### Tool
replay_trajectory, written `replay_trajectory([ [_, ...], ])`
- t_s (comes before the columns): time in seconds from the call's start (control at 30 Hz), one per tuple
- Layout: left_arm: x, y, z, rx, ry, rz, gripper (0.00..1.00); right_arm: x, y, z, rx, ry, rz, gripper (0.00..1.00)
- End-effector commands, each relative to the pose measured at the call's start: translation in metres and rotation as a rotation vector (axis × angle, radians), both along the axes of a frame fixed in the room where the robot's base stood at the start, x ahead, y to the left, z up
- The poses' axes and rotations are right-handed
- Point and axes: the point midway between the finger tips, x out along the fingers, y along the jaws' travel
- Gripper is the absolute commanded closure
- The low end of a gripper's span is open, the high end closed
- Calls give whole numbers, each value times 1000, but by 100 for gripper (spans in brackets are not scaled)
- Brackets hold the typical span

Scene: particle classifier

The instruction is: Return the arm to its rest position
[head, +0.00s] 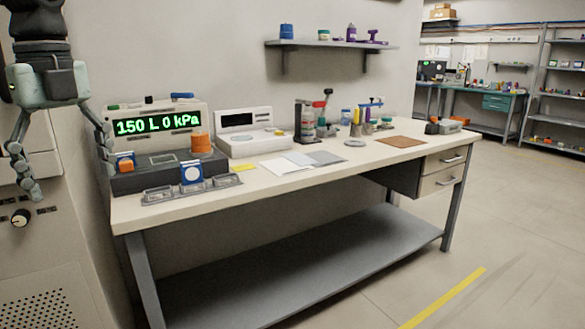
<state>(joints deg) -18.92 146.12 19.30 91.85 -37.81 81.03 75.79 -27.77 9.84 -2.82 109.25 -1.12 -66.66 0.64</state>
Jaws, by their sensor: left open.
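My left gripper (67,158) hangs from the upper left in the head view. Its two grey jointed fingers are spread wide apart, pointing down, with nothing between them. It is in front of the tall beige cabinet (55,250) and the left end of the workbench (300,185). The right finger overlaps the edge of the particle classifier (155,120), whose green display reads "150 L 0 kPa". I cannot tell whether that finger touches it. My right gripper is out of view.
An orange cylinder (200,142) sits on the classifier. A second white instrument (245,130), papers (290,164) and a brown mat (401,142) lie further right. The floor (480,220) at right is open.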

Motion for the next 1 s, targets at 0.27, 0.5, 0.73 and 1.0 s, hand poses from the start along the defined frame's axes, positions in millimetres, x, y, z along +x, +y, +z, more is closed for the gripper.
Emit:
replay_trajectory([
  [0.27,28,9,-36,-284,-154,2,22,-1,0,-1,0,2,1,18],
  [0.5,64,28,-74,-593,-403,82,22,4,0,1,-1,-7,1,18],
  [0.73,99,85,-134,-874,-788,375,22,2,-1,1,0,-4,0,18],
  [1.0,79,168,-272,-872,-1094,974,22,-2,0,-1,0,3,0,18],
])
